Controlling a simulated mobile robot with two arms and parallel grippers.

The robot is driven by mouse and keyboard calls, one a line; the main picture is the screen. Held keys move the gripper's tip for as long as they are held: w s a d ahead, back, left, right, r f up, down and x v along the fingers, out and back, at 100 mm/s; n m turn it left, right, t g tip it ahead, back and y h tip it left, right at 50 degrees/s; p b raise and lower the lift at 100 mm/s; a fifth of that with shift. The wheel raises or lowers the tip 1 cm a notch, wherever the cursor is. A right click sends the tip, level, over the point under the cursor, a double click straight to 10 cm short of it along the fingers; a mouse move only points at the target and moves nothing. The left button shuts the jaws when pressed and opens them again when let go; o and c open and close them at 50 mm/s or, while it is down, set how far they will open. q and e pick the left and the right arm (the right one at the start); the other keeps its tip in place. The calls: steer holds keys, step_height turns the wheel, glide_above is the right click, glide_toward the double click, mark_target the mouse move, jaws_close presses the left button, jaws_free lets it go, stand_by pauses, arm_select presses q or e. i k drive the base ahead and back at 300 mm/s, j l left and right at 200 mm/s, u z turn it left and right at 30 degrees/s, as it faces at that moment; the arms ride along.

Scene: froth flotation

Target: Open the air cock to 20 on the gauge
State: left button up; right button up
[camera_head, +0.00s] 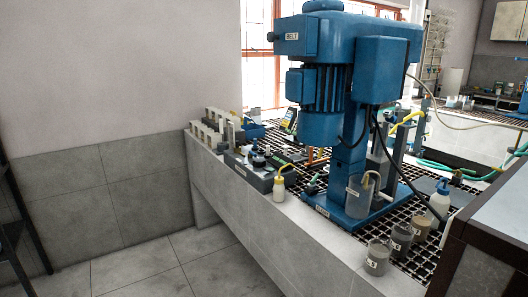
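A blue flotation machine (379,68) stands on the dark grating of the bench, with a motor and a column. A clear cell (361,195) sits at the foot of the column. Behind it to the right are grey upright parts with a yellow piece (408,121) near the top and a pale hose (455,126) running right. I cannot make out which part is the air cock, and no gauge reading is legible. Neither of my grippers is in view.
Several grey beakers (377,257) stand on the bench's front edge, near a white wash bottle (440,198). Another wash bottle (279,188) and a grey tray of small items lie left of the machine. A brown-edged counter (490,238) blocks the right. Floor (205,262) at left is clear.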

mark_target(250, 154)
steer(key=i+j+z, duration=0.15)
steer(key=z, duration=0.3)
steer(key=i+j+z, duration=0.2)
steer(key=z, duration=0.25)
